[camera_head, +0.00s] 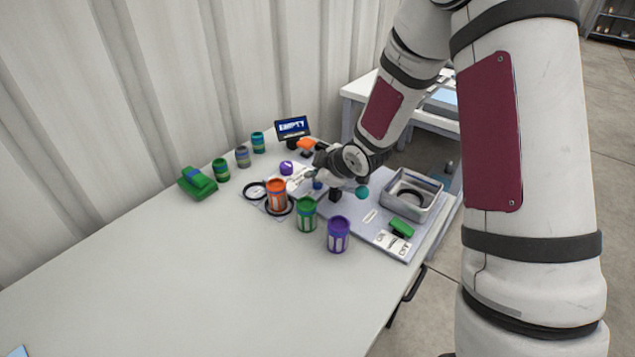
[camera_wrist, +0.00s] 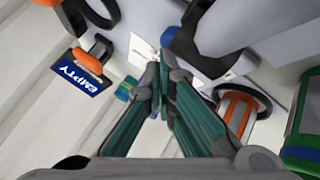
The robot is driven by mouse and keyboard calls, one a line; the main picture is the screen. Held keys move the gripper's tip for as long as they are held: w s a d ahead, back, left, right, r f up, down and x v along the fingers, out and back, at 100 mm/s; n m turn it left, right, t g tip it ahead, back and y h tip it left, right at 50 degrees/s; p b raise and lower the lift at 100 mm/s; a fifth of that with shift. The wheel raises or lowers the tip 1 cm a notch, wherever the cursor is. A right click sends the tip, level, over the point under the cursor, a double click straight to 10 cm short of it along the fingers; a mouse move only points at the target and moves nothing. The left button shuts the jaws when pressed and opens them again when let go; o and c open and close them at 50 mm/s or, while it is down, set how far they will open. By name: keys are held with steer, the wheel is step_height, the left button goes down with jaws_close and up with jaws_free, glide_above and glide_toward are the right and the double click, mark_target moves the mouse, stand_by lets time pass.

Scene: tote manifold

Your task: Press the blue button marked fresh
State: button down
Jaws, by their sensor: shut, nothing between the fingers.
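A small blue round part, which looks like the blue button (camera_head: 317,185), shows just below my gripper in the head view. In the wrist view the blue button (camera_wrist: 168,37) lies just beyond my fingertips, beside a white label patch (camera_wrist: 140,50). I cannot read the word fresh on it. My gripper (camera_head: 298,179) is over the grey panel (camera_head: 345,205), with its fingers pointing left. In the wrist view my gripper (camera_wrist: 163,78) has its fingertips together with nothing between them. I cannot tell whether they touch anything.
A screen (camera_head: 292,127) reads EMPTY. An orange can (camera_head: 277,194), green can (camera_head: 306,214) and purple can (camera_head: 338,234) stand close by. A metal tray (camera_head: 411,194), green switch (camera_head: 401,228), purple knob (camera_head: 287,168) and teal knob (camera_head: 362,192) are around. The table's (camera_head: 230,290) front is clear.

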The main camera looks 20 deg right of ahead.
mark_target(315, 184)
steer(key=shift+f+b, duration=0.5)
steer(key=shift+b, duration=0.05)
stand_by(0.5)
steer(key=shift+r, duration=0.1)
steer(key=shift+w+r+p, duration=0.15)
steer(key=shift+r+p, duration=0.1)
steer(key=shift+p, duration=0.15)
steer(key=shift+d+r+p, duration=0.1)
steer(key=shift+r+p, duration=0.25)
steer(key=shift+r, duration=0.2)
step_height(315, 184, up, 5)
steer(key=p, duration=0.4)
steer(key=shift+r, duration=0.1)
